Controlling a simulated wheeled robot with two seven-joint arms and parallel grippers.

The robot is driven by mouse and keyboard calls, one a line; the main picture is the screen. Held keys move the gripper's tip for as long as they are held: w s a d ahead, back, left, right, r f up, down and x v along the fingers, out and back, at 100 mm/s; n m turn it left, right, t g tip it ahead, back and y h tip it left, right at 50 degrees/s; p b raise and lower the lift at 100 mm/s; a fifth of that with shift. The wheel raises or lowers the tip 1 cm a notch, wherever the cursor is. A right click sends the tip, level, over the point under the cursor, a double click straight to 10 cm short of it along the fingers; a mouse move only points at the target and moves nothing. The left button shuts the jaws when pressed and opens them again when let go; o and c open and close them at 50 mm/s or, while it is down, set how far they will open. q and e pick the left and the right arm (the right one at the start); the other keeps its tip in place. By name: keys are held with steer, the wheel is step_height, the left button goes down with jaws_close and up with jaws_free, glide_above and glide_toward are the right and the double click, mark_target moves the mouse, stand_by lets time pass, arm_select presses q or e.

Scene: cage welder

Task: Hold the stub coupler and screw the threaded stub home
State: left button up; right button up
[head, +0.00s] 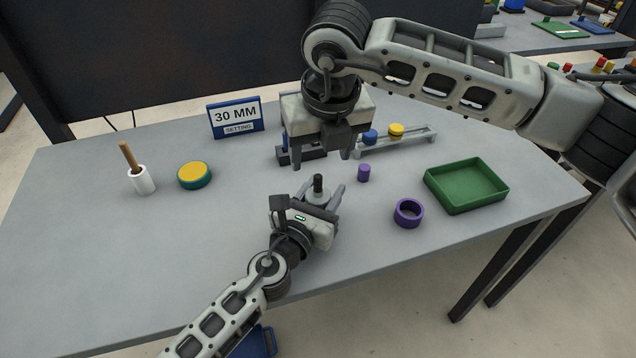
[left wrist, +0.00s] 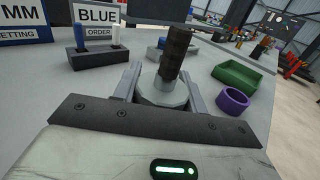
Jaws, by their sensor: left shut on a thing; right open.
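The stub coupler (head: 318,197) is a light grey round piece near the table's middle; it also shows in the left wrist view (left wrist: 161,92). The dark threaded stub (head: 318,183) stands up out of its top, and its ridges show in the left wrist view (left wrist: 174,55). How deep it sits in the coupler I cannot tell. My left gripper (head: 322,193) is shut on the coupler, one finger on each side. My right gripper (head: 322,164) is open and empty, fingers pointing down, above and behind the stub and apart from it in the picture.
A purple cylinder (head: 364,173), a purple ring (head: 398,215) and a green tray (head: 431,198) lie to the right. A rack (head: 412,143) with blue and yellow pieces is behind. A 30 MM sign (head: 236,118), yellow-topped puck (head: 195,175) and white cup (head: 143,181) stand left. The front left is clear.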

mark_target(317, 176)
steer(key=x, duration=0.7)
steer(key=shift+f, duration=0.1)
steer(key=c, duration=1.3)
